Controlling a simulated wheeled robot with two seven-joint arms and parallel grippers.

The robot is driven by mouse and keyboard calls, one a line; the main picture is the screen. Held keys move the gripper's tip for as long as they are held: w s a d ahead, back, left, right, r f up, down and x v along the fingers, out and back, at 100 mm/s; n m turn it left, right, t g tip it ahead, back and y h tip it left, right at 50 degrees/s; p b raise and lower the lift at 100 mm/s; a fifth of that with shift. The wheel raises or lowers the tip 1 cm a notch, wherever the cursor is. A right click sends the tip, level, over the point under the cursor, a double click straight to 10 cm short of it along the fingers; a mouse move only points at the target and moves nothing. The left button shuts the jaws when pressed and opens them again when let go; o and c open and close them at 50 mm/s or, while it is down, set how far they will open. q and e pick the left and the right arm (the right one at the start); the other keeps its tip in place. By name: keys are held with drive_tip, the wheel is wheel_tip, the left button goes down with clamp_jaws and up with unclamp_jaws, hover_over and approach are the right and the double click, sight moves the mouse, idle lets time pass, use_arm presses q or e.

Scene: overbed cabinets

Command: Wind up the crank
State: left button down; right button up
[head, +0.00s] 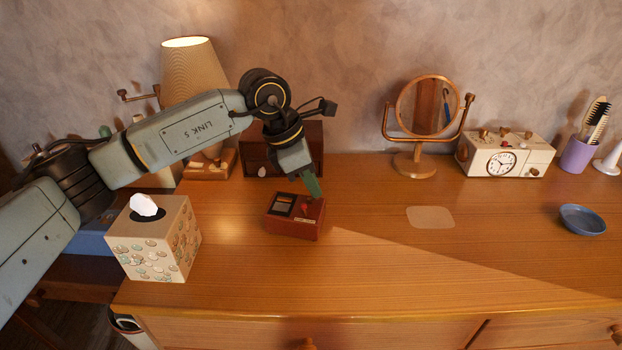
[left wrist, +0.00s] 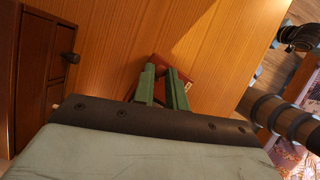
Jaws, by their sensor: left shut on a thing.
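A small dark red box (head: 293,226) with a dark panel and a small red piece (head: 305,208) on top stands on the wooden dresser. My left gripper (head: 313,188) reaches down to the right part of its top, green fingers pointing down. In the left wrist view the two green fingers of my left gripper (left wrist: 163,72) sit over the red box (left wrist: 172,63), close together. The gripper is shut on a small part, apparently the box's crank, which the fingers mostly hide. My right gripper is not in view.
A tissue box (head: 155,243) stands left of the red box, under my left arm. Behind are a lit lamp (head: 195,75) and a dark wooden drawer box (head: 308,150). A mirror (head: 428,108), clock radio (head: 505,156) and blue dish (head: 583,219) stand right. The front middle is clear.

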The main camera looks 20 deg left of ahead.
use_arm(q)
drive_tip(key=shift+m, duration=0.4)
drive_tip(key=c, duration=1.5)
unclamp_jaws()
drive_tip(key=shift+o, duration=0.5)
drive_tip(key=shift+r, duration=0.1)
